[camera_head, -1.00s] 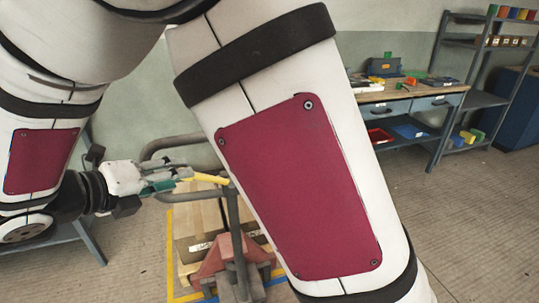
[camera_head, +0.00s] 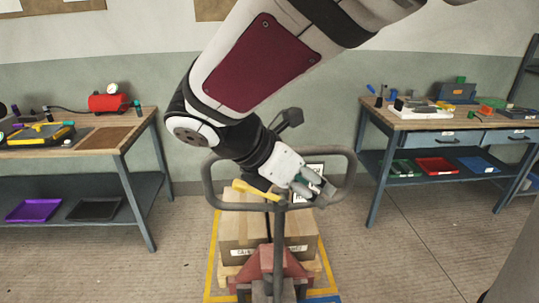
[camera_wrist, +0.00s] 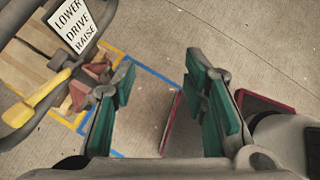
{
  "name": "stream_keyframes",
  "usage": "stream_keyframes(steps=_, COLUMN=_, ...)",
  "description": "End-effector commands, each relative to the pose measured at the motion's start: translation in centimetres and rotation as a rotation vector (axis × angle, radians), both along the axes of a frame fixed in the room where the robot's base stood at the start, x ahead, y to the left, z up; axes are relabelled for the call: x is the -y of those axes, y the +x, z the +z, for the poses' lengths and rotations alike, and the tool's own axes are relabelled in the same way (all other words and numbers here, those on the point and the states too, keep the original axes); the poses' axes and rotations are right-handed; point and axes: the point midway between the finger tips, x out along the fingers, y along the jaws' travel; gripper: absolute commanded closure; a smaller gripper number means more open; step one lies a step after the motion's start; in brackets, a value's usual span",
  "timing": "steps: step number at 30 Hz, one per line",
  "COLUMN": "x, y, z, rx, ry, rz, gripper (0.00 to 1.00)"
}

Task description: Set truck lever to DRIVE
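The yellow truck lever (camera_head: 256,190) sticks out to the left from the middle of the pallet truck's grey looped handle (camera_head: 211,184). In the wrist view the lever (camera_wrist: 37,98) is at the left edge, beside a white label (camera_wrist: 72,22) reading LOWER, DRIVE, RAISE. I cannot tell which setting the lever is in. My gripper (camera_head: 312,187) is over the right half of the handle loop, to the right of the lever and apart from it. In the wrist view my gripper (camera_wrist: 160,75) has its green-padded fingers wide apart with nothing between them.
The red truck body (camera_head: 272,262) and a cardboard box (camera_head: 238,237) stand below the handle, within yellow floor tape (camera_head: 211,265). A workbench (camera_head: 130,140) is at left and another (camera_head: 390,122) at right.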

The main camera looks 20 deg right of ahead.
Motion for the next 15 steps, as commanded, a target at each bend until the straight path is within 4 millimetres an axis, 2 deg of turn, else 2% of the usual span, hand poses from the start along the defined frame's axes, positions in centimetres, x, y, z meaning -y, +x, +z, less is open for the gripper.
stream_keyframes(steps=6, x=0.51, y=-1.3, z=0.49, rx=0.065, ry=0.061, rz=-0.089, gripper=0.6)
stream_keyframes(steps=15, x=0.57, y=-1.45, z=0.47, rx=0.074, ry=0.071, rz=-0.104, gripper=0.6)
